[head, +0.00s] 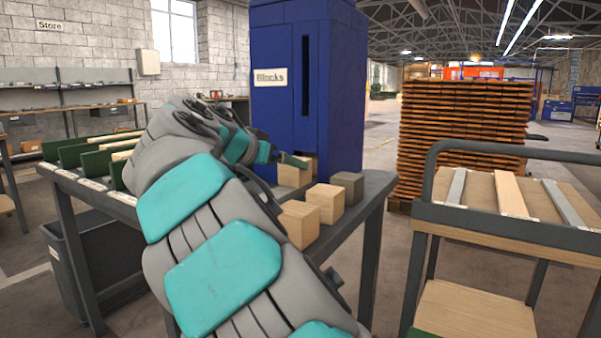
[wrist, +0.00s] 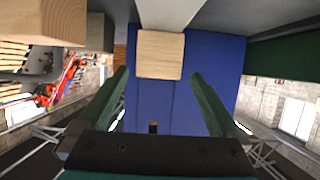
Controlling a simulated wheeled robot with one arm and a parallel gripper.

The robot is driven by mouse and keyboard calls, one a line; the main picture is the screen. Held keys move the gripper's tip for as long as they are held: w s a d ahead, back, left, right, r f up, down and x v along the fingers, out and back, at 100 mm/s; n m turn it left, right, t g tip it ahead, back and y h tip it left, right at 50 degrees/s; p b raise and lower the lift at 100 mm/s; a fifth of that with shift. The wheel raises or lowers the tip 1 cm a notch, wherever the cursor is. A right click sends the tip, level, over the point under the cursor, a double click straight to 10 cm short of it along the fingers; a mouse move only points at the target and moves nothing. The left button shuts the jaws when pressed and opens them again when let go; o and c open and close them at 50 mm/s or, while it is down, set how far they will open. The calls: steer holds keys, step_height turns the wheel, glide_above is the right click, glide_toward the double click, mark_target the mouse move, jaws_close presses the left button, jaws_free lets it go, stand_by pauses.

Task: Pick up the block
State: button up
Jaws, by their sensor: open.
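Several blocks stand on the grey bench (head: 372,205). A pale wooden block (head: 290,176) sits at the foot of the blue Blocks cabinet (head: 283,45), partly hidden by my arm. Two more wooden blocks, a middle one (head: 327,203) and a front one (head: 299,223), and a dark grey block (head: 348,187) stand nearer. My gripper (head: 287,160) is at the rear block, partly hidden by my arm. In the wrist view my gripper (wrist: 158,88) is open, its green fingers spread wide. A wooden block (wrist: 160,54) lies just beyond the fingertips, roughly centred between them, not held.
Green dividers (head: 75,152) stand on the bench to the left, and a dark bin (head: 105,255) stands below. A cart (head: 510,225) with boards is at the right, before a tall pallet stack (head: 465,135).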

steer(key=shift+x, duration=2.65)
steer(key=shift+d, duration=0.1)
steer(key=c, duration=1.4)
steer(key=shift+r, duration=0.1)
